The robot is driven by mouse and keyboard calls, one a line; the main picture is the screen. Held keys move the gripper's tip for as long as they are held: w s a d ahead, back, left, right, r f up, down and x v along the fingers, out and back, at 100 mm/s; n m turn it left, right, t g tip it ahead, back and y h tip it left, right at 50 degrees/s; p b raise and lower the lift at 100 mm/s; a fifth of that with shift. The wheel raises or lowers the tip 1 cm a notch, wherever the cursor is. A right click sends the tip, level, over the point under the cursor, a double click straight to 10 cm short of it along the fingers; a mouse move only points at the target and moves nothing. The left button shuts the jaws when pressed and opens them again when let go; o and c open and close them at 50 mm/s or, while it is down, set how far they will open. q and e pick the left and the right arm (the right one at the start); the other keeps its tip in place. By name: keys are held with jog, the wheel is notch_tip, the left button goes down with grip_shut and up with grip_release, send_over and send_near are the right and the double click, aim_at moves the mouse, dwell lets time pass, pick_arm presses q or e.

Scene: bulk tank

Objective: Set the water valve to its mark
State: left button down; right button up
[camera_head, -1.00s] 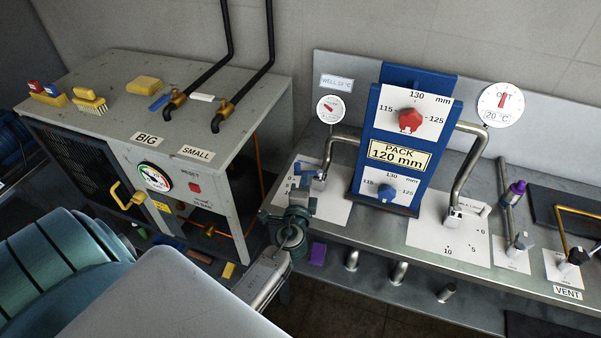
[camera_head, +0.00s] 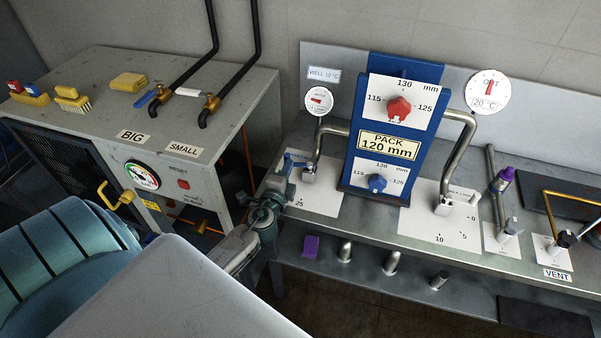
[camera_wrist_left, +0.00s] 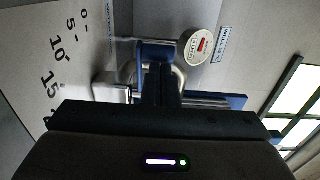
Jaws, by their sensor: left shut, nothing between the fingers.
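The water valve is a bent steel pipe (camera_head: 311,160) with a blue lever (camera_head: 298,162), on a white scale plate (camera_head: 322,200) at the left end of the steel bench. The number 25 shows on the plate's front part; my gripper covers some of its left side. My left gripper (camera_head: 284,172) is shut and empty, close beside the lever. In the left wrist view the shut fingers (camera_wrist_left: 160,78) point at the blue lever (camera_wrist_left: 156,47); I cannot tell whether they touch. The scale plate (camera_wrist_left: 60,55) shows 0, 5, 10 and 15 there. My right gripper is out of view.
A small round gauge (camera_head: 319,101) stands behind the valve. A blue panel (camera_head: 422,149) with red and blue knobs rises to its right, reading PACK 120 mm. Another scaled valve (camera_head: 442,203) lies beyond it. A grey machine (camera_head: 213,110) stands at the left.

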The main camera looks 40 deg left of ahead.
pick_arm(q)
jog(key=shift+w+a+f+m+h+b, duration=0.2)
jog(key=shift+a+m+h+b, duration=0.3)
jog(key=shift+m+h+b, duration=0.45)
jog(key=shift+w+a+r+m+t+h+b, duration=0.15)
jog(key=shift+m+t+h, duration=0.1)
jog(key=shift+h, duration=0.4)
jog(key=shift+w+a+r+m+t+h+b, duration=0.1)
jog(key=shift+m+t+h+b, duration=0.1)
jog(key=shift+h, duration=0.4)
jog(key=shift+d, duration=0.1)
